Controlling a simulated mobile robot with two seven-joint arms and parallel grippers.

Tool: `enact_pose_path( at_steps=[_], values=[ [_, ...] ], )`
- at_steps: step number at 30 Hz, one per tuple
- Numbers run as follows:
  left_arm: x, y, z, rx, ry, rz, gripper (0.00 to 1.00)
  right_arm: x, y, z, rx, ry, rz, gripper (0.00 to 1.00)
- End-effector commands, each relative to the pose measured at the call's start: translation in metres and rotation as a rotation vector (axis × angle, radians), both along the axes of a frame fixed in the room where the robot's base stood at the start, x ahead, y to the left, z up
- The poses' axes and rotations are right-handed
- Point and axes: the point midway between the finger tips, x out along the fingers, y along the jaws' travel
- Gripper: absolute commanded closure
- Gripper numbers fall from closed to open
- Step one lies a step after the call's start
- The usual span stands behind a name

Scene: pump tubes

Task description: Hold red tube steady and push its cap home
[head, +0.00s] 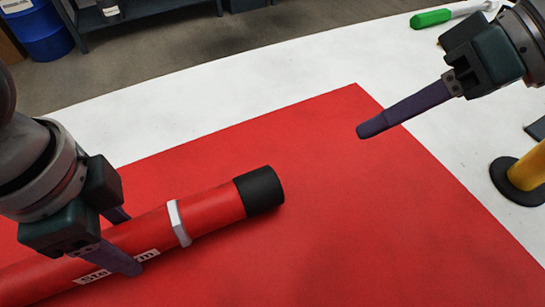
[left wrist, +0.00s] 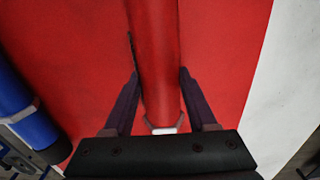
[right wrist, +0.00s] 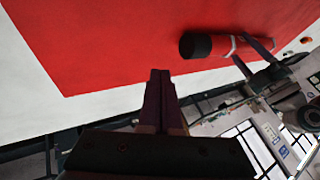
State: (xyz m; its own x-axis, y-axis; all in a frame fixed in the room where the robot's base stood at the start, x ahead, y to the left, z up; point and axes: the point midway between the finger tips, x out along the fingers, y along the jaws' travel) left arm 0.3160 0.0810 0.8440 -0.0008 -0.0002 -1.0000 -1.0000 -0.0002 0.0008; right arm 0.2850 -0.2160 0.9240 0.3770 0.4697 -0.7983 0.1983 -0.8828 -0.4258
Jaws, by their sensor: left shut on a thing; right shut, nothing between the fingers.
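The red tube (head: 215,212) lies on the red mat, its lower-left end out of frame. It has a white band (head: 178,222) and a partly covered white label. The black cap (head: 260,190) sits on its right end; I cannot tell how deep it is seated. My left gripper (head: 128,245) is shut around the tube to the left of the band. The tube (left wrist: 155,60) runs between its fingers in the left wrist view. My right gripper (head: 362,131) is shut and empty, apart from the cap, up and to its right. The right wrist view also shows the cap (right wrist: 195,46).
The red mat (head: 350,230) lies on a white table (head: 230,95), clear around the cap. A green-handled tool (head: 432,18) lies at the table's top right. A yellow post on a black round base (head: 520,190) stands at the right edge. A blue barrel (head: 42,35) stands beyond the table.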

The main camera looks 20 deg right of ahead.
Motion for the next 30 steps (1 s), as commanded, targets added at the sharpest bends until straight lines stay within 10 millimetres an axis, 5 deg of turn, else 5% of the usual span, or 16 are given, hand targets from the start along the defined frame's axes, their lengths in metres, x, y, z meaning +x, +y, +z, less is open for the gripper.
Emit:
enact_pose_path(
  at_steps=[14, 21, 30],
  values=[
    [0.0, 0.0, 0.0, -0.001, -0.001, 0.0, 1.0, 0.035, 0.046, -0.074, 0.003, 0.001, 0.001, 1.0],
    [0.0, 0.0, 0.0, -0.001, -0.001, 0.0, 1.0, 0.035, 0.077, -0.073, 0.0, -0.001, 0.004, 1.0],
    [0.0, 0.0, 0.0, -0.001, -0.001, 0.0, 1.0, 0.034, 0.084, -0.074, -0.001, 0.001, 0.002, 1.0]
  ],
)
